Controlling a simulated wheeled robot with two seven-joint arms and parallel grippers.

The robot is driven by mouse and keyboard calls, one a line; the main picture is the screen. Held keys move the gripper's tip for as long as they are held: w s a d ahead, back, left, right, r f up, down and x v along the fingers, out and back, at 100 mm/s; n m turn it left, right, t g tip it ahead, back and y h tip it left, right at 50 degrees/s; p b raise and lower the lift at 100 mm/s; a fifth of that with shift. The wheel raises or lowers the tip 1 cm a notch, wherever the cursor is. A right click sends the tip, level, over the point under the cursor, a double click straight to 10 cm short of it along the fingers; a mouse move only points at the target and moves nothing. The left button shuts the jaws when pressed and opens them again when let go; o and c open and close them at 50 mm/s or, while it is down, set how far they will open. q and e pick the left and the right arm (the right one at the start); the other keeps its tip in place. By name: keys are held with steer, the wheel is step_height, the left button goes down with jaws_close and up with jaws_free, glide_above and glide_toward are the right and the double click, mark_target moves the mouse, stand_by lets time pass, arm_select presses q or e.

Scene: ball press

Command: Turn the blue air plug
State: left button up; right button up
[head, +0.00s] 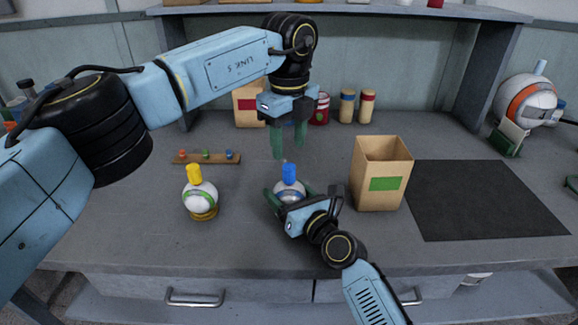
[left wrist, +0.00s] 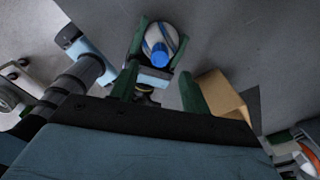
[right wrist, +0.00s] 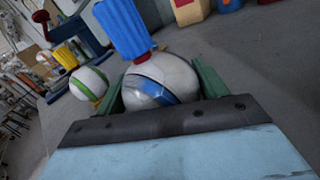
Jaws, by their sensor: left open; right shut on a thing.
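The blue air plug (head: 290,173) stands upright on top of a white ball with a blue band (head: 288,191). The plug also shows large in the right wrist view (right wrist: 126,28), and from above in the left wrist view (left wrist: 160,54). My right gripper (head: 291,193) is shut on this ball, one green finger on each side; it also shows in the right wrist view (right wrist: 160,90). My left gripper (head: 289,148) points down above the plug. Its fingers are open and empty, apart from the plug.
A white ball with a green band (head: 200,197) and yellow plug (head: 194,173) stands on a yellow base at left. A small rack with coloured pegs (head: 206,157) lies behind. An open cardboard box (head: 378,180) stands close right, beside a dark mat (head: 490,200). Jars (head: 347,106) stand at the back.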

mark_target(289, 166)
arm_select(q)
step_height(289, 166, down, 7)
steer(key=shift+r, duration=0.15)
steer(key=c, duration=1)
